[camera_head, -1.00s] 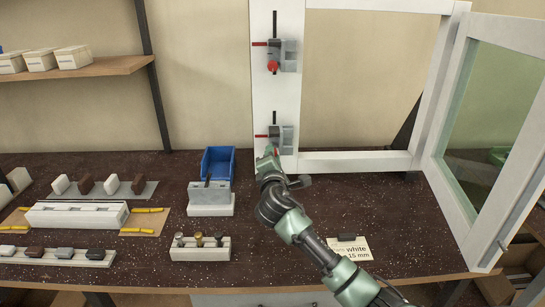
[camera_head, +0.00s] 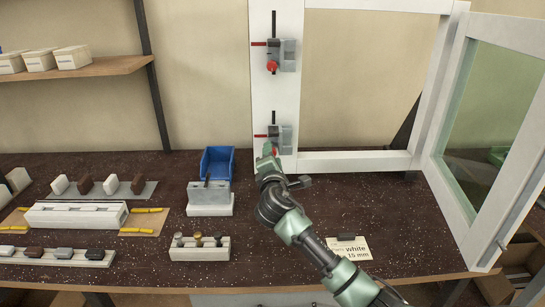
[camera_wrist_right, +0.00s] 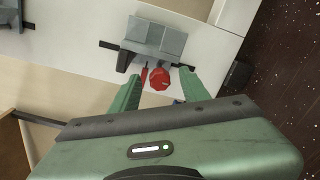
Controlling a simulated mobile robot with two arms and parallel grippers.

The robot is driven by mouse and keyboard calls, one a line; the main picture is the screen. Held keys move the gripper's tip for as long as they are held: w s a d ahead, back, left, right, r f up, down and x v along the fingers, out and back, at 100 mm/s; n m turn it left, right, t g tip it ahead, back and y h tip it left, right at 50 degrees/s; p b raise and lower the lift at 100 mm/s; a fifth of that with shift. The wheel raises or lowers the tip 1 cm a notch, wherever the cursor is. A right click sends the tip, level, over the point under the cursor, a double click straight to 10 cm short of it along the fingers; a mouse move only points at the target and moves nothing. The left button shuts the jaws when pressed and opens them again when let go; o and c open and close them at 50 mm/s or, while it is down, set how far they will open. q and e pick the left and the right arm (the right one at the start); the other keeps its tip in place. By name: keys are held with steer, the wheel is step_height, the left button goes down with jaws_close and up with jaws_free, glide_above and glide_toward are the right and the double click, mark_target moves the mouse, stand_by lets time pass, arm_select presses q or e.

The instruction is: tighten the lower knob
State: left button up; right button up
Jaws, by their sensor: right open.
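The lower clamp (camera_head: 279,138) is a grey block with a red pin and a black bar on the white upright. Its red knob (camera_wrist_right: 160,79) shows in the right wrist view between the two green fingers of my right gripper (camera_wrist_right: 161,91). The gripper is open, with a gap visible on both sides of the knob. In the head view my right gripper (camera_head: 267,158) is just below the lower clamp and partly hides the knob. My left gripper is not in view.
An upper clamp (camera_head: 287,56) with a red knob (camera_head: 272,67) is higher on the same upright. A blue bin (camera_head: 217,162) stands left of my gripper. The bench right of my arm is mostly clear.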

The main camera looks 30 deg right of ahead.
steer(key=v, duration=0.7)
steer(key=shift+s+a+b, duration=0.2)
steer(key=shift+s+b, duration=0.1)
